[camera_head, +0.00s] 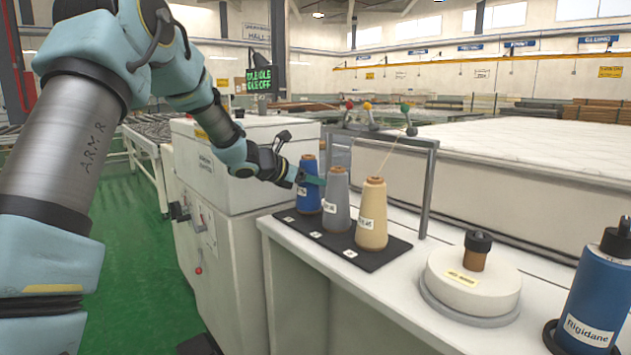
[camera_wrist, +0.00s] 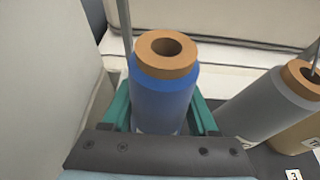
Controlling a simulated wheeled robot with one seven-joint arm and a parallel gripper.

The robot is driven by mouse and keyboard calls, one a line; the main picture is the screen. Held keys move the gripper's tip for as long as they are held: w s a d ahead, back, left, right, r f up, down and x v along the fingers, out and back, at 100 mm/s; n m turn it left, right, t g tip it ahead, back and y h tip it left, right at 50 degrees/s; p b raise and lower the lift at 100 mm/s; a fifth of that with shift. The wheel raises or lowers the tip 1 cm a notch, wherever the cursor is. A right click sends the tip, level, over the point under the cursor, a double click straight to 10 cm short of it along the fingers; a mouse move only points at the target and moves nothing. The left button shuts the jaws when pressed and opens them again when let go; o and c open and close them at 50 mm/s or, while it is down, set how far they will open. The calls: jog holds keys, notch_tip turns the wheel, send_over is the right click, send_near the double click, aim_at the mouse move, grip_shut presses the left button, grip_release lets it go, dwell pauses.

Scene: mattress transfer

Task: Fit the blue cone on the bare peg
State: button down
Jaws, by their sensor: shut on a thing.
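The blue cone (camera_head: 308,197) with a brown top stands upright at the left end of the black mat (camera_head: 383,257). My gripper (camera_head: 311,179) is shut on the blue cone from the left. In the wrist view the green fingers of my gripper (camera_wrist: 163,98) lie on both sides of the blue cone (camera_wrist: 162,100), and its hollow brown top faces up. The cone's base is partly hidden, so I cannot tell whether it rests on the mat or sits around a peg. No bare peg shows.
A grey cone (camera_head: 337,207) and a cream cone (camera_head: 372,220) stand close to the right on the mat. A metal frame (camera_head: 429,185) rises behind them. A white round unit (camera_head: 470,284) and a blue bottle (camera_head: 597,290) stand farther right. A white machine cabinet (camera_head: 225,215) is at left.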

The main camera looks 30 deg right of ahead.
jog(key=shift+f+b, duration=0.45)
jog(key=shift+f, duration=0.1)
jog(key=shift+c, duration=0.4)
grip_release()
jog(key=b+v, duration=0.1)
jog(key=v, duration=1)
jog(key=s+a+f+m+y+p, duration=0.2)
jog(key=s+a+m, duration=0.4)
jog(key=a, duration=0.6)
jog(key=s+a+f+m+y+p, duration=0.1)
jog(key=s+a+m+y+p, duration=0.4)
jog(key=a+m, duration=0.3)
jog(key=s+a+f+m+g+y+p, duration=0.1)
jog(key=s+a+m+y, duration=0.5)
jog(key=a, duration=1.1)
jog(key=shift+s+f+m+p, duration=0.5)
jog(key=shift+f+m+p, duration=0.25)
jog(key=shift+p, duration=0.45)
